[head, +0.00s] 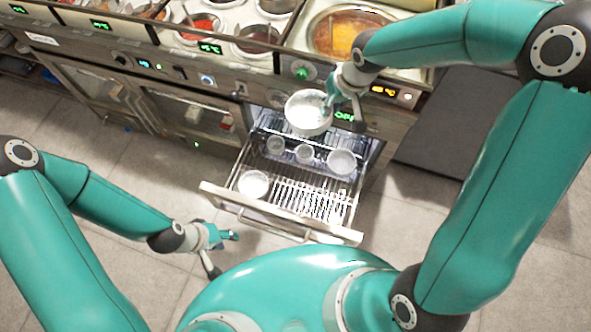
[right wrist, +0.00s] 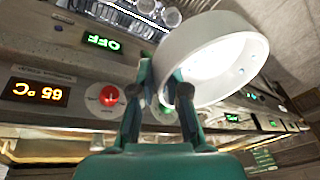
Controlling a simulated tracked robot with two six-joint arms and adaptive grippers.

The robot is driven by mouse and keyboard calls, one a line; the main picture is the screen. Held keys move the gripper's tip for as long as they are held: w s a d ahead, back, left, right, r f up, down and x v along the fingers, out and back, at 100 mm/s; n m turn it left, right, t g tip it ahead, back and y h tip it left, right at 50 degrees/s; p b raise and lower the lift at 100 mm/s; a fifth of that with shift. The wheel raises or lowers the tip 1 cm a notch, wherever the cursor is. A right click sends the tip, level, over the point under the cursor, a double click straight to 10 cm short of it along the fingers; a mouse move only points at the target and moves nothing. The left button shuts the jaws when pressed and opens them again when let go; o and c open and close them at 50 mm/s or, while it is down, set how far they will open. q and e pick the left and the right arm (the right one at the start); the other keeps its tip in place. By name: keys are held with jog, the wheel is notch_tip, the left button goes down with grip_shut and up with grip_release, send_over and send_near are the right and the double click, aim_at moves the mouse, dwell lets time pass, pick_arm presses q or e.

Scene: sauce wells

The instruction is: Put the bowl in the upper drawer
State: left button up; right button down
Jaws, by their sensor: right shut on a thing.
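The white round bowl (head: 306,115) is held by my right gripper (head: 330,104) in front of the counter, above the back part of an open drawer. In the right wrist view the fingers (right wrist: 166,88) pinch the wall of the bowl (right wrist: 222,62), which is tilted there. The open drawer (head: 208,189) has a wire rack floor and is pulled out towards me; whether another drawer lies beneath it is hidden. My left gripper (head: 224,252) is empty and open, low at the left of the drawer's front.
Several white bowls stand in the drawer, one at the front left (head: 253,184) and one at the back right (head: 341,162). Bare rack shows at the front right. Above is the counter with sauce wells (head: 350,32) and a panel with knobs. A dark mat (head: 450,115) lies right.

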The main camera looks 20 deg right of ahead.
jog(key=shift+w+a, duration=0.15)
jog(key=shift+a, duration=0.15)
jog(key=shift+a+f, duration=0.1)
jog(key=s+a+f+n+g+y+b, duration=0.1)
jog(key=a+f+n+b, duration=0.15)
jog(key=f+b, duration=1)
jog(key=s+a+f+n+y+b, duration=0.1)
jog(key=a+f+n+b, duration=0.15)
jog(key=f+b, duration=1.05)
jog(key=b, duration=0.8)
send_near(297, 193)
jog(key=x, duration=0.5)
jog(key=shift+w+f, duration=0.25)
jog(key=shift+f, duration=0.05)
jog(key=shift+f, duration=0.15)
jog(key=c, duration=1.2)
grip_release()
